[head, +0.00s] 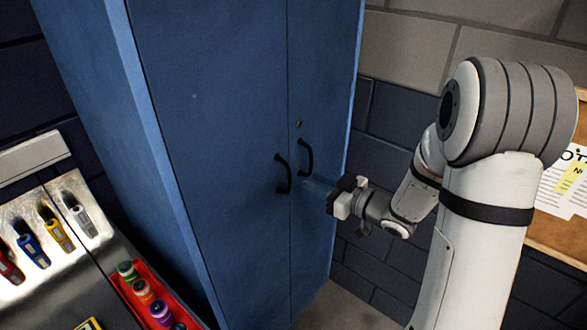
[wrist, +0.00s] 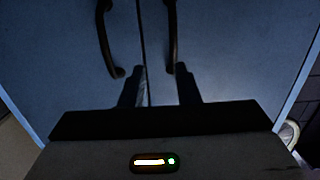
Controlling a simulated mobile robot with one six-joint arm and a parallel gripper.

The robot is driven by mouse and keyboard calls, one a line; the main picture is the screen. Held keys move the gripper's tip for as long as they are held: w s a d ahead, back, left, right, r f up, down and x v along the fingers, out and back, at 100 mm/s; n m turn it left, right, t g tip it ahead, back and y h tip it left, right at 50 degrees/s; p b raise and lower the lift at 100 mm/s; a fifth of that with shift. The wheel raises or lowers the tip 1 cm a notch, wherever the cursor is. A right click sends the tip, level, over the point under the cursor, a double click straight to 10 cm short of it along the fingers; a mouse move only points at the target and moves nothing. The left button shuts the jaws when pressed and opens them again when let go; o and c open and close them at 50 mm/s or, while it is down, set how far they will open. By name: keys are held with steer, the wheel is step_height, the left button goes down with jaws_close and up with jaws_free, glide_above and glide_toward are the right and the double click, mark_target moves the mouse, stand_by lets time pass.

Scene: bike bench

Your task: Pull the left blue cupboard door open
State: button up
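The blue cupboard's left door (head: 220,120) is shut, flush with the right door (head: 322,80). The left door's black curved handle (head: 287,173) stands near the seam between the doors. The right door's similar handle (head: 310,158) is just across the seam. My gripper (head: 325,193) is in front of the right door, below and to the right of the handles. In the wrist view my gripper (wrist: 160,75) is open and empty, its two fingers apart. There the left handle (wrist: 104,42) is ahead and left of the fingers, and the right handle (wrist: 172,40) is ahead of the right finger.
On the left are a rack with several coloured tools (head: 56,230) and a red tray (head: 165,293) with several bottles. A brick wall (head: 405,50) and a notice board (head: 550,232) are on the right.

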mark_target(289, 172)
steer(key=shift+g+y, duration=0.4)
steer(key=shift+y, duration=0.3)
steer(key=x, duration=0.2)
steer(key=p+x, duration=0.1)
steer(key=x, duration=0.2)
steer(key=s+p+x, duration=0.1)
steer(key=x, duration=0.1)
steer(key=shift+w+a+r, duration=0.15)
steer(key=shift+a, duration=0.5)
steer(key=shift+c, duration=0.3)
jaws_close()
